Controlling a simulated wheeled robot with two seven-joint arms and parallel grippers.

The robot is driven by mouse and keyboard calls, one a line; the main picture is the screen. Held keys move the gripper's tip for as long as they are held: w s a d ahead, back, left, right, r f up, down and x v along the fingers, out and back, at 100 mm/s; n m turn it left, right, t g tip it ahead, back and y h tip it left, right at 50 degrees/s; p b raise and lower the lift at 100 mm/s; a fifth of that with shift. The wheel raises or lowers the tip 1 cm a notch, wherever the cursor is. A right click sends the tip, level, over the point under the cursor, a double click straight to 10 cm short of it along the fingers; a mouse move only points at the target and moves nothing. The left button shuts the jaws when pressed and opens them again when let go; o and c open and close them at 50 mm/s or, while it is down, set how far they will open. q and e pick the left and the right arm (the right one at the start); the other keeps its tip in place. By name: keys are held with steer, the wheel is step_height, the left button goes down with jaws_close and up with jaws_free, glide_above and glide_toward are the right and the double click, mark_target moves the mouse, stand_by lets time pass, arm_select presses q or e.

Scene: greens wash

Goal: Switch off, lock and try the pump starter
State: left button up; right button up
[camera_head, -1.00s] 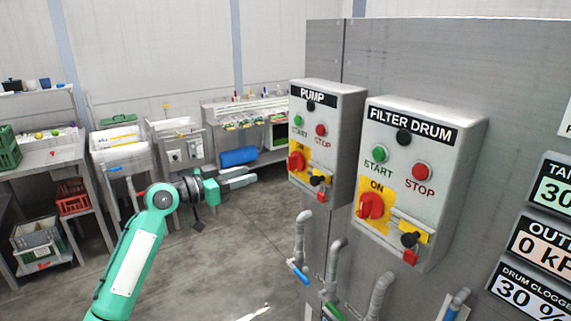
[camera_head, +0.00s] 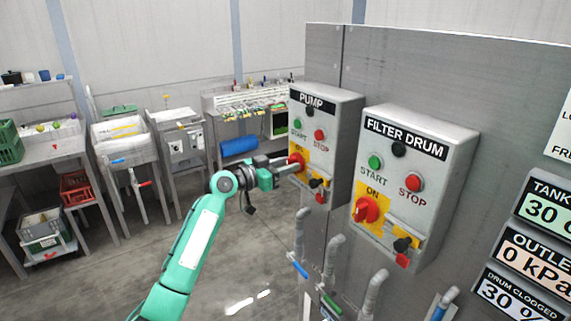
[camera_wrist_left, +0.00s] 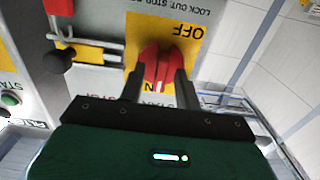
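The pump starter (camera_head: 330,115) is a grey box labelled PUMP with a green START button (camera_head: 298,123), a red STOP button (camera_head: 320,134) and a red rotary switch (camera_head: 297,160) on a yellow plate. My left gripper (camera_head: 284,168) is at this switch. In the left wrist view, my open fingers (camera_wrist_left: 160,82) stand on either side of the red switch handle (camera_wrist_left: 154,66); firm contact cannot be told. OFF shows upside down above the handle; ON is partly hidden below. A black knob (camera_wrist_left: 57,62) and a red piece (camera_wrist_left: 58,7) sit beside a metal slide.
The filter drum starter (camera_head: 415,180), with similar controls, is close on the right. Pipes with valve handles (camera_head: 299,268) stand below the boxes. Display panels (camera_head: 535,248) are at far right. Sinks and tables line the left and back; the floor between is clear.

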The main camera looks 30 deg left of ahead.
arm_select(q)
jaws_close()
